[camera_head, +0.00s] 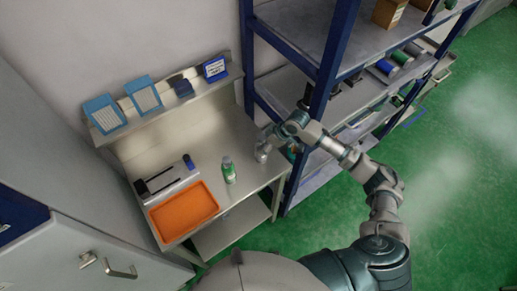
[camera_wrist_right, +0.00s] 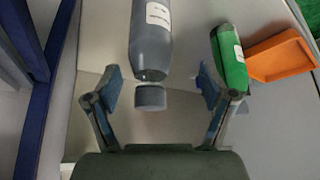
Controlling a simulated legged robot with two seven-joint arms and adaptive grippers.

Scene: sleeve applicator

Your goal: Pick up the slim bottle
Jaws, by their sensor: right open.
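A grey bottle with a white label (camera_wrist_right: 150,40) shows in the right wrist view, its grey cap towards the gripper. In the head view the grey bottle (camera_head: 262,153) stands near the bench's right end, partly hidden by my gripper. A green bottle with a white label (camera_head: 229,172) stands to its left on the bench; it also shows in the right wrist view (camera_wrist_right: 230,58). My right gripper (camera_wrist_right: 160,78) is open, with its fingers on either side of the grey bottle's cap end and visible gaps on both sides. My left gripper is not in view.
The bench (camera_head: 245,195) holds an orange tray (camera_head: 184,212) and a grey-black device (camera_head: 167,180) at left. A back ledge carries blue boxes (camera_head: 144,95). A blue-framed shelf rack (camera_head: 328,60) stands close at the right, beside my right arm.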

